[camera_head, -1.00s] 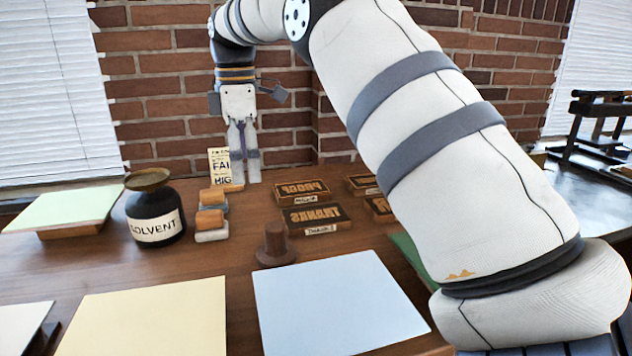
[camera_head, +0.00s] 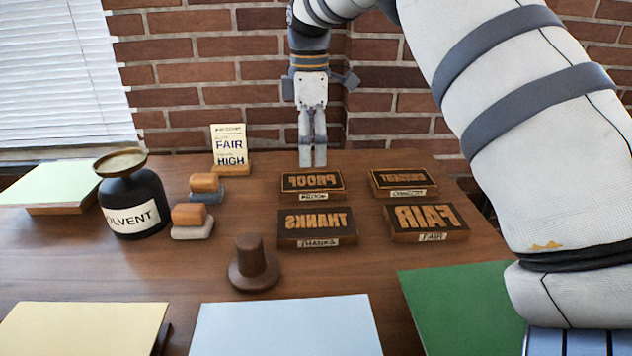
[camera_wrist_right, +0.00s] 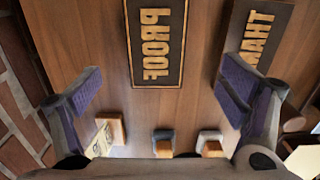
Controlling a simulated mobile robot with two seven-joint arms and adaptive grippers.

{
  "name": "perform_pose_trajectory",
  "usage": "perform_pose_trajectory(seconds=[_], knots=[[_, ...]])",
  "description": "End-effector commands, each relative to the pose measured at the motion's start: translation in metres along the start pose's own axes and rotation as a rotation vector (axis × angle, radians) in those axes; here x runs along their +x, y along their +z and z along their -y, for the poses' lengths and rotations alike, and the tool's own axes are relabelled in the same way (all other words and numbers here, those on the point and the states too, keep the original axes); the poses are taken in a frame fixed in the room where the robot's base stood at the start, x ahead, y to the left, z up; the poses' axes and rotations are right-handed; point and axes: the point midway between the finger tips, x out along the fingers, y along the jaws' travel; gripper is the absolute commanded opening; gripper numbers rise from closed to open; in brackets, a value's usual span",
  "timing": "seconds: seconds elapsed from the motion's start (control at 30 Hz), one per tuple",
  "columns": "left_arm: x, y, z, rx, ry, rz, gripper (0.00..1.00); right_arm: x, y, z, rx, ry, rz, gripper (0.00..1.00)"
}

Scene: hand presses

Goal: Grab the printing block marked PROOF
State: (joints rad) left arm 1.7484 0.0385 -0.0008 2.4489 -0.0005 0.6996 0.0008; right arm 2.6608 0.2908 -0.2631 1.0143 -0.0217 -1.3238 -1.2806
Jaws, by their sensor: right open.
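The PROOF block (camera_head: 312,183) is a dark wooden block with raised, mirrored tan letters. It lies flat on the table in the back row, left of another block. It also shows at the top of the right wrist view (camera_wrist_right: 156,40). My right gripper (camera_head: 313,160) points down just behind the PROOF block in the head view. In the right wrist view its fingers (camera_wrist_right: 162,84) are wide apart with nothing between them, and the block lies below and ahead of them. A gap to the block remains visible. My left gripper is not in view.
The THANKS block (camera_head: 317,226) lies in front, the FAIR block (camera_head: 426,220) and another block (camera_head: 403,181) to the right. A sign card (camera_head: 230,150), two stamps, a solvent jar (camera_head: 133,200) and a brown knobbed tool (camera_head: 253,265) stand left. A brick wall rises behind.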

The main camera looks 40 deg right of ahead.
Motion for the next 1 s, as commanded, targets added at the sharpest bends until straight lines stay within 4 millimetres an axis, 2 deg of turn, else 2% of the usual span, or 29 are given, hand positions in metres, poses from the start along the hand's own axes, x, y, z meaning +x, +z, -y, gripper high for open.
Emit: perform_pose_trajectory(seconds=[0.4, 0.67, 0.93, 0.97, 1.0], knots=[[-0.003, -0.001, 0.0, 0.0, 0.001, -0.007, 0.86, 0.067, 0.002, -0.004, 0.0, 0.0, 0.0, 0.9], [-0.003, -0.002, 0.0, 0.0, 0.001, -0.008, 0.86, 0.073, 0.002, -0.004, 0.0, 0.002, -0.001, 0.9], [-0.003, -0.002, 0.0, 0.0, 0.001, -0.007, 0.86, 0.073, 0.002, -0.004, 0.0, 0.001, -0.001, 0.31], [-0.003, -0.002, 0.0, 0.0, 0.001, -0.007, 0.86, 0.073, 0.002, -0.004, 0.0, 0.001, -0.001, 0.27], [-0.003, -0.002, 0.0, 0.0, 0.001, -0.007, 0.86, 0.073, 0.002, -0.004, 0.0, 0.002, -0.001, 0.27]])
